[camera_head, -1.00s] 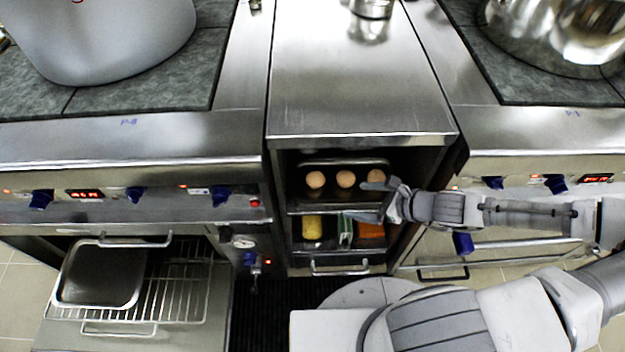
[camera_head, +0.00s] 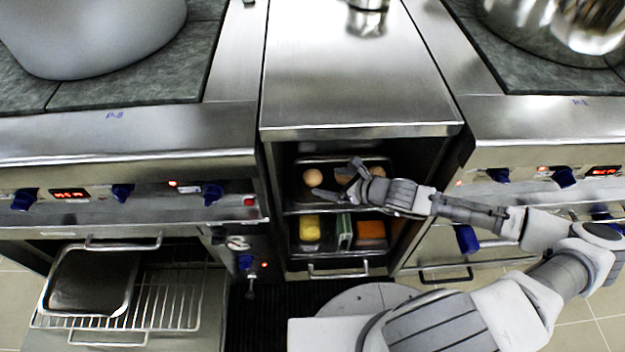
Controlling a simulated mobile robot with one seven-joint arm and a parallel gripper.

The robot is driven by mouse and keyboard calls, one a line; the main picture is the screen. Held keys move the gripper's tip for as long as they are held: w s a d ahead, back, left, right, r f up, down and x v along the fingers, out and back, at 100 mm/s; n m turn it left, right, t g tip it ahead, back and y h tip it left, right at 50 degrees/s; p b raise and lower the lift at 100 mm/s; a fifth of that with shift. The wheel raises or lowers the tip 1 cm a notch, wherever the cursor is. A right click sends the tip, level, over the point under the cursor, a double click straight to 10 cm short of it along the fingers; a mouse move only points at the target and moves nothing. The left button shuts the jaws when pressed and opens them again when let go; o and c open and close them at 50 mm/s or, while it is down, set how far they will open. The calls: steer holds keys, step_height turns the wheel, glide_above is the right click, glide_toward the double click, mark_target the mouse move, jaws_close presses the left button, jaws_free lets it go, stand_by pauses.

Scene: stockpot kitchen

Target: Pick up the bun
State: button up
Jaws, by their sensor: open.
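Round tan buns sit on a dark tray (camera_head: 300,192) on the upper shelf of an open cabinet. The left bun (camera_head: 313,177) shows clearly. The right bun (camera_head: 377,172) shows partly behind my gripper. My gripper (camera_head: 335,180) is open and reaches into the cabinet from the right, in front of the tray. One fingertip is close to the left bun, the other is raised behind it; I cannot tell whether either touches a bun.
Below, a drawer holds a yellow item (camera_head: 309,229), a green item (camera_head: 344,231) and an orange item (camera_head: 371,232). The steel cabinet top (camera_head: 355,80) is just above my gripper. An oven rack with a metal pan (camera_head: 88,280) stands open at left.

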mark_target(318, 178)
steer(key=b+x, duration=0.2)
steer(key=x, duration=0.3)
steer(key=shift+w+a+f, duration=0.15)
steer(key=shift+a+f, duration=0.05)
steer(key=c, duration=1.4)
steer(key=shift+o, duration=0.2)
steer(key=shift+r, duration=0.15)
